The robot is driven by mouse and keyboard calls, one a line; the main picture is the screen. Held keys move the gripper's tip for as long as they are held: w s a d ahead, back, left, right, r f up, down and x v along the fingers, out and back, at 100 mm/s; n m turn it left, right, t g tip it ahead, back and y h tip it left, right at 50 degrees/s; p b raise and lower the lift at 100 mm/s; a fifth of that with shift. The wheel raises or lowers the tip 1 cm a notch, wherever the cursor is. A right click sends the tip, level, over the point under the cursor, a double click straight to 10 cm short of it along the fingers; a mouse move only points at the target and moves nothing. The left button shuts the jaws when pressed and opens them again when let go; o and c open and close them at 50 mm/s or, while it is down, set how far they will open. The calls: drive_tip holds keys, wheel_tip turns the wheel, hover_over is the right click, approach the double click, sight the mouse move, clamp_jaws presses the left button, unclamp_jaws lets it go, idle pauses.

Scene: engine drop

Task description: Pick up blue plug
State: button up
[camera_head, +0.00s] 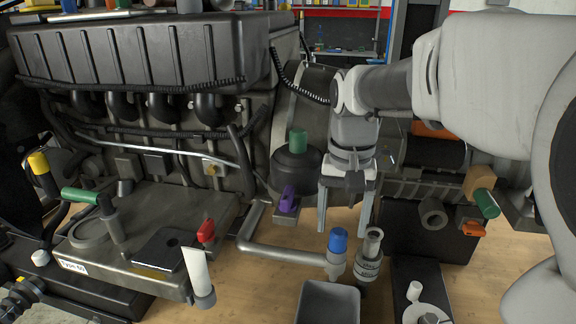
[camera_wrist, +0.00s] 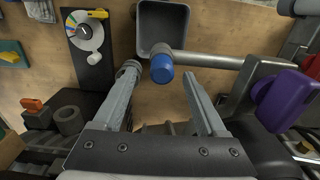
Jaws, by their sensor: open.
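The blue plug (camera_head: 338,240) is a short blue cap seated upright on the end of a grey pipe, low in the middle of the head view. It also shows in the wrist view (camera_wrist: 162,68), between and a little beyond the fingertips. My gripper (camera_head: 343,228) points down with its two fingers apart and empty. In the wrist view my gripper (camera_wrist: 160,72) spreads around the line to the plug. I cannot see the fingers touching it.
A bare metal pipe end (camera_head: 372,242) stands close right of the plug. A grey bin (camera_head: 328,303) lies just in front. A purple knob (camera_head: 288,199) is left of my gripper, with a green cap (camera_head: 298,140) behind. The engine block (camera_head: 150,60) fills the left.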

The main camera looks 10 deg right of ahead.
sight(339, 231)
wheel_tip(339, 231, down, 3)
drive_tip(key=shift+w+a+f, duration=0.1)
drive_tip(key=shift+a+f, duration=0.05)
drive_tip(key=shift+f, duration=0.05)
clamp_jaws()
idle(0.3)
